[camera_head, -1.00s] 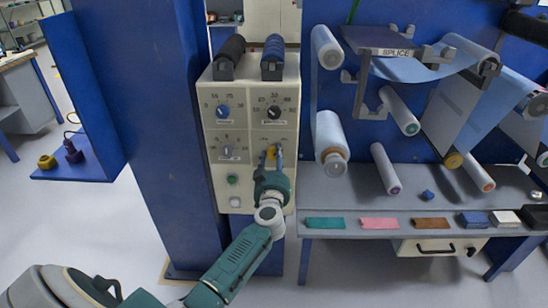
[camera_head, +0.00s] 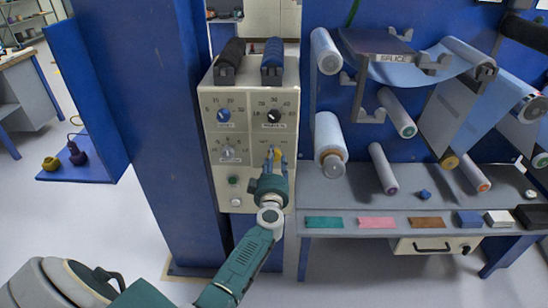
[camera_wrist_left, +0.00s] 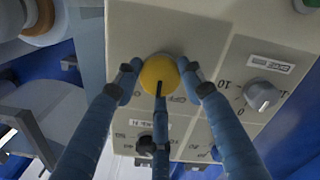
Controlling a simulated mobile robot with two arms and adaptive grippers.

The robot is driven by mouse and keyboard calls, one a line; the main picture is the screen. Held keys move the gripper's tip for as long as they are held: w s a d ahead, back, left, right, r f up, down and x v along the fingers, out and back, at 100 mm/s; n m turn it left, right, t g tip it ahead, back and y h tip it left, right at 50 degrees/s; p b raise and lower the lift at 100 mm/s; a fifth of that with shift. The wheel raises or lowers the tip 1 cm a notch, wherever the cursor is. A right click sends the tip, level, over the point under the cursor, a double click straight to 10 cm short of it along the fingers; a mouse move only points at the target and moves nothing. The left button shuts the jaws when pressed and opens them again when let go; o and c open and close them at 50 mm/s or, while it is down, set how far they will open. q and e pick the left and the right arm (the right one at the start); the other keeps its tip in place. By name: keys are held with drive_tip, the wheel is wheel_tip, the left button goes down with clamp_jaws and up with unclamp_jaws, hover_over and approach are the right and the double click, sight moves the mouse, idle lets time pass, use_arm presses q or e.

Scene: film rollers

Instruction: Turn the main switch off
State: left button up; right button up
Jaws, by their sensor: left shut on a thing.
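The main switch appears to be the yellow round knob (camera_head: 279,154) at the lower right of the beige control panel (camera_head: 209,127). My left gripper (camera_head: 276,160) is shut on the knob. In the left wrist view its blue fingers (camera_wrist_left: 163,84) stand on both sides of the knob, with a third below it. My right gripper is not in view.
Other dials sit close by: a blue one (camera_head: 223,115), a black one (camera_head: 274,116) and a grey one (camera_head: 229,151). A green button (camera_head: 234,180) is lower left. A shelf (camera_head: 345,196) with coloured strips and film rollers (camera_head: 329,137) stands at right.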

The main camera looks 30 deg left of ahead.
use_arm(q)
drive_tip(key=n, duration=0.6)
drive_tip(key=shift+a+r+n, duration=0.15)
drive_tip(key=shift+a+n, duration=0.05)
drive_tip(key=shift+n, duration=0.1)
idle(0.4)
drive_tip(key=o, duration=1.1)
drive_tip(key=shift+s, duration=0.1)
drive_tip(key=shift+o, duration=0.2)
drive_tip(key=v, duration=0.7)
drive_tip(key=shift+s, duration=0.2)
drive_tip(key=shift+d, duration=0.1)
